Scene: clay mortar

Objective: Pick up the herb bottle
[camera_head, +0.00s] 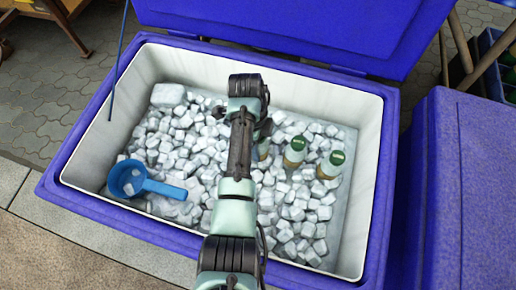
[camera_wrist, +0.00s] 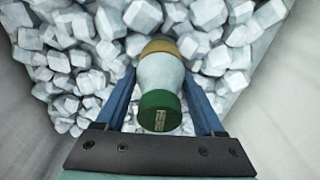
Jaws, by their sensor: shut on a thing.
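Several bottles with green caps stand in ice in the blue cooler (camera_head: 72,205). One bottle (camera_head: 295,150) and another bottle (camera_head: 331,164) stand to the right of my arm. A third bottle (camera_head: 263,149) is partly hidden behind my arm. In the wrist view, my gripper (camera_wrist: 163,92) is shut on a bottle (camera_wrist: 160,78) with a green cap, a pale body and a tan band. The cap faces the camera, and a blue finger lies on each side. The fingertips are partly hidden. In the head view my arm hides the gripper. I cannot read which bottle is the herb bottle.
Ice cubes (camera_head: 180,140) fill the cooler around the bottles. A blue scoop (camera_head: 140,182) lies on the ice at the left. The cooler's white inner walls and raised blue lid (camera_head: 300,25) bound the space. A second blue cooler (camera_head: 465,190) stands at the right.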

